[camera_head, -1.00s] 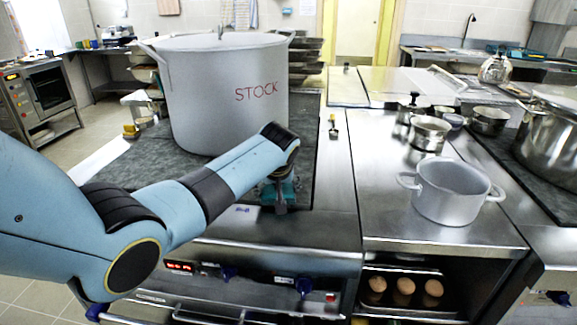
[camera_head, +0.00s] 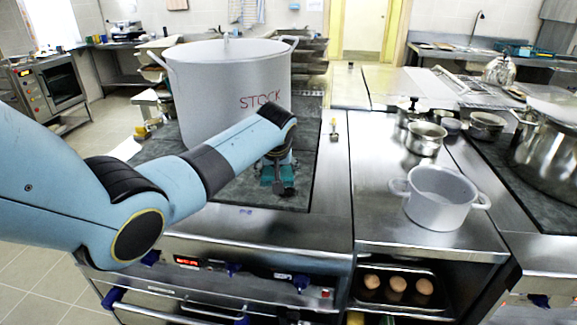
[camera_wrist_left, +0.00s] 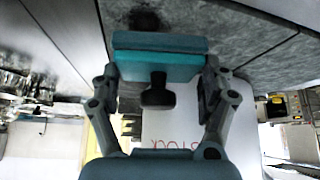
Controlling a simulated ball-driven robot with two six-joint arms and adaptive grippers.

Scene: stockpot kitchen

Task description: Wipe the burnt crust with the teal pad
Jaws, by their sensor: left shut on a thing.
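My left gripper (camera_wrist_left: 158,82) is shut on the teal pad (camera_wrist_left: 155,62), which has a dark knob and sits between the fingers. In the head view, the pad (camera_head: 268,178) shows at my left gripper (camera_head: 279,176), low over the front part of the dark cooktop slab (camera_head: 295,197). A blackish patch, probably the burnt crust (camera_wrist_left: 145,19), shows just beyond the pad in the left wrist view. I cannot tell whether the pad touches it. In the head view I cannot make out the crust, with my arm and gripper in front. My right gripper is out of view.
The big stockpot (camera_head: 225,88) stands on the slab behind my left forearm, close to it. A small grey pot (camera_head: 439,197) stands on the steel counter (camera_head: 375,210) to the right.

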